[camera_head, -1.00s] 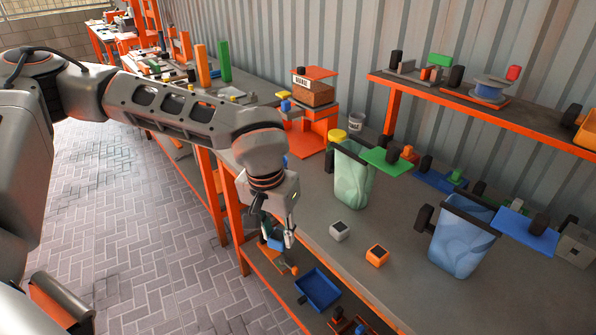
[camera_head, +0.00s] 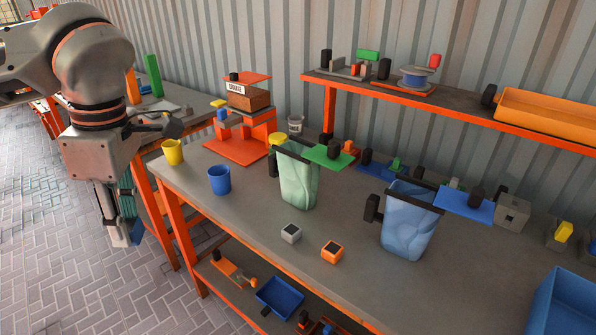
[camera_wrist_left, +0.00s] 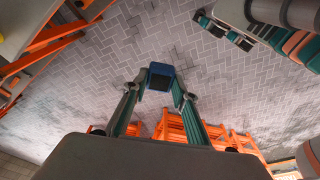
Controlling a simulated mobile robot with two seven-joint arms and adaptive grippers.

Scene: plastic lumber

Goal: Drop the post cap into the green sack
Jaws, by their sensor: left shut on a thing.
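My left gripper (camera_head: 122,232) hangs with its fingers down at the far left of the head view, over the paved floor beside the bench. It is shut on a small blue post cap, and the left wrist view shows the blue post cap (camera_wrist_left: 161,76) between the fingertips. In the head view the cap is mostly hidden by the fingers. The green sack (camera_head: 298,182) stands upright on the bench, right of the gripper and well apart from it. Its top looks open, with a green plate at the rim's right. My right gripper is in neither view.
A yellow cup (camera_head: 172,153) and a blue cup (camera_head: 220,181) stand on the bench between gripper and sack. A grey block (camera_head: 291,233) and an orange block (camera_head: 332,252) lie in front. A blue sack (camera_head: 408,225) stands further right. An orange-edged shelf (camera_head: 450,115) runs behind.

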